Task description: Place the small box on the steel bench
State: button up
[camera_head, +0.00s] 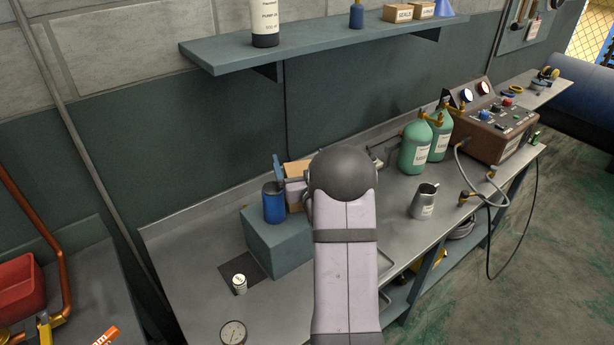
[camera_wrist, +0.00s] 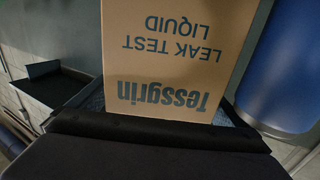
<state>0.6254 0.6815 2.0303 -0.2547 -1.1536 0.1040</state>
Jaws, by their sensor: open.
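The small box is tan cardboard, printed "Tessgrin LEAK TEST LIQUID". It fills the middle of the wrist view (camera_wrist: 180,55), its print upside down. In the head view a little of the box (camera_head: 298,168) shows beside the blue can, behind my arm; what it rests on is hidden. My gripper (camera_head: 290,188) is open and close at the box, largely hidden by my arm in the head view. The wrist view shows its dark body along the bottom, close to the box; I cannot tell whether it touches. The steel bench (camera_head: 185,255) runs along the wall.
A blue can (camera_head: 274,203) stands on a teal block (camera_head: 275,243), right beside the box; it also shows in the wrist view (camera_wrist: 290,75). A small white-labelled tin (camera_head: 239,284) and a gauge (camera_head: 233,332) are at front left. A steel jug (camera_head: 424,201) and green cylinders (camera_head: 415,148) stand right.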

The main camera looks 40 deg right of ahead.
jog(key=shift+o, duration=0.4)
jog(key=b+v, duration=0.4)
jog(key=v, duration=0.8)
jog(key=shift+w, duration=0.1)
notch_tip(320, 180, up, 6)
jog(key=n+g+y+p, duration=0.1)
jog(key=p, duration=0.5)
send_over(305, 168)
jog(key=s+a, duration=0.1)
jog(key=a, duration=0.1)
jog(key=shift+s+a+r, duration=0.1)
jog(key=shift+s+r, duration=0.05)
jog(key=shift+s, duration=0.05)
jog(key=f+g, duration=0.1)
jog(key=s+f+g, duration=0.1)
jog(key=f, duration=0.1)
jog(key=d+f+m+g, duration=0.1)
jog(key=f, duration=0.1)
jog(key=shift+s+f+y, duration=0.1)
jog(key=shift+s+y, duration=0.05)
jog(key=shift+y, duration=0.25)
jog(key=shift+s+f, duration=0.1)
jog(key=shift+f, duration=0.05)
jog(key=shift+p+x, duration=0.55)
jog(key=shift+x, duration=0.55)
jog(key=shift+w, duration=0.2)
